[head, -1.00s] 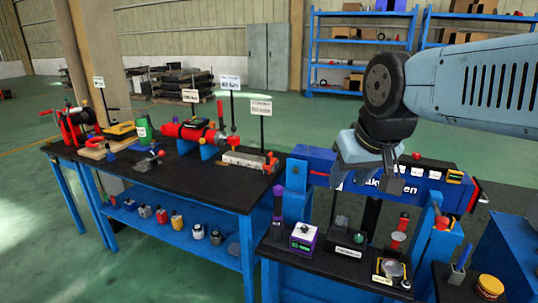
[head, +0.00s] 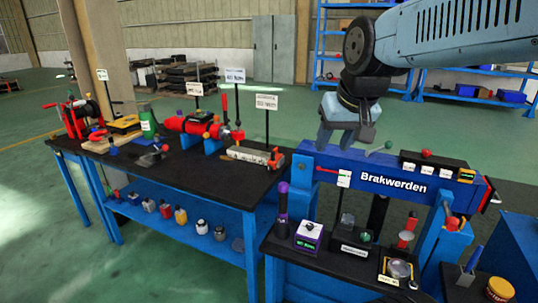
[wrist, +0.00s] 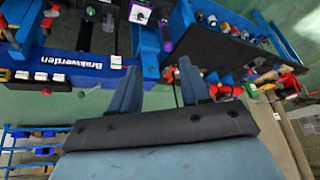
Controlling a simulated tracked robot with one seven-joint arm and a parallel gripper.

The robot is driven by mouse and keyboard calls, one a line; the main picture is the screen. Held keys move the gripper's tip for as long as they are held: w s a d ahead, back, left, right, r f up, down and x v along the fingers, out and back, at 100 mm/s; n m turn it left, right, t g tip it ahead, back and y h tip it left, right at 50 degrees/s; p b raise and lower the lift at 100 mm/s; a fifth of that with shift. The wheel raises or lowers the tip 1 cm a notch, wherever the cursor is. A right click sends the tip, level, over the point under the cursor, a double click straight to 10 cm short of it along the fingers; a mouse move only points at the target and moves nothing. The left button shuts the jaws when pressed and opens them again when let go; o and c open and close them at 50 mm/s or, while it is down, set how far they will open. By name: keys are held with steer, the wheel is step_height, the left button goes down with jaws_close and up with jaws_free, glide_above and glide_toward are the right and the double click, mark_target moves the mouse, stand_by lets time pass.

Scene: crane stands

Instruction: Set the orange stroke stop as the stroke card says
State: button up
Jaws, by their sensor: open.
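My gripper (head: 345,138) is open and empty, hanging in the air above the left end of the blue Brakwerden beam. Its two spread fingers also show in the wrist view (wrist: 157,72). A small orange-red piece (head: 275,159) sits at the right end of a grey rail block (head: 246,153) on the left bench, left of and apart from my gripper; I cannot tell for certain that it is the stroke stop. A white card (head: 266,102) stands on a post behind that block. Another white card (head: 344,179) is on the beam front by a red pointer. Their writing is too small to read.
The blue beam (head: 390,187) carries a black box with buttons. Below it stand a purple-sided box (head: 309,235) and a dark box (head: 352,243). The left bench (head: 190,172) holds a red cylinder (head: 200,126) and several tools. Tall sign posts rise there.

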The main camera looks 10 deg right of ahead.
steer(key=w+r+m, duration=0.2)
steer(key=w, duration=1.3)
steer(key=m+g+h, duration=0.1)
steer(key=m+h, duration=0.1)
glide_above(273, 153)
steer(key=s+a, duration=0.2)
steer(key=s, duration=0.2)
step_height(273, 153, down, 21)
steer(key=x, duration=1.3)
steer(key=shift+w+f, duration=0.15)
steer(key=shift+f, duration=0.1)
steer(key=shift+c, duration=0.2)
jaws_close()
